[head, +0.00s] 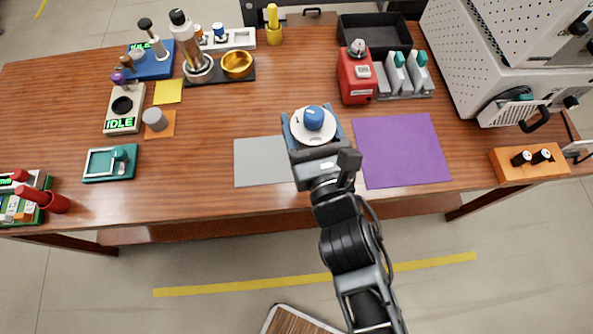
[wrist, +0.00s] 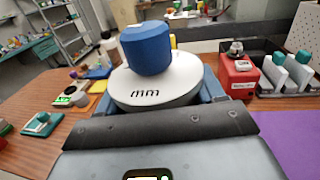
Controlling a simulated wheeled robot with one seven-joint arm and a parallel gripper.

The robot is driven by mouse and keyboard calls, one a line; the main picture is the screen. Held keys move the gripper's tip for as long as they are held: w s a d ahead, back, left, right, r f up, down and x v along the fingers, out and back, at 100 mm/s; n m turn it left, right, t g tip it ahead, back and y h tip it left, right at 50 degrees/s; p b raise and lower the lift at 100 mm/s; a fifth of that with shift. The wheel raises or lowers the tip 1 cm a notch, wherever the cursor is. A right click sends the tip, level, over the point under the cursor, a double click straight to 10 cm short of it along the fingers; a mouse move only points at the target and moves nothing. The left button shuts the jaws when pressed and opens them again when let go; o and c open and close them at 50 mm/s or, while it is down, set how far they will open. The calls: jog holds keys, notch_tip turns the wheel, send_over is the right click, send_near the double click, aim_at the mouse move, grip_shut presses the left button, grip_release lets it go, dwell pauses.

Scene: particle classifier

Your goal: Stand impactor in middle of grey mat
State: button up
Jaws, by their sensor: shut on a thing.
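The impactor is a white disc-shaped body with a blue cylindrical knob on top; in the head view the impactor (head: 313,124) sits between the fingers of my gripper (head: 314,130). The wrist view shows the impactor (wrist: 155,85) close up and upright, with dark "mm"-like marks on its white side. My gripper is shut on it. The grey mat (head: 258,162) lies flat near the table's front edge, its right part hidden behind my gripper. In the head view the impactor appears over the mat's upper right edge. I cannot tell its height above the table.
A purple mat (head: 402,151) lies just right of my gripper. A red device (head: 356,75) and a grey rack (head: 405,80) stand behind it. A teal tray (head: 110,163) and an orange square (head: 160,128) are at the left. The table behind the grey mat is clear.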

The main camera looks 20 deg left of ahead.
jog(key=shift+s+d, duration=0.1)
jog(key=shift+s, duration=0.1)
jog(key=shift+f, duration=0.15)
jog(key=w+a+f+b, duration=0.1)
jog(key=a+f+b, duration=0.9)
jog(key=b, duration=0.3)
jog(key=shift+w+a+f+b, duration=0.15)
jog(key=shift+a+f+b, duration=0.1)
jog(key=shift+a+b, duration=0.25)
jog(key=shift+a, duration=0.1)
jog(key=shift+f, duration=0.2)
jog(key=o, duration=1.6)
jog(key=shift+c, duration=0.2)
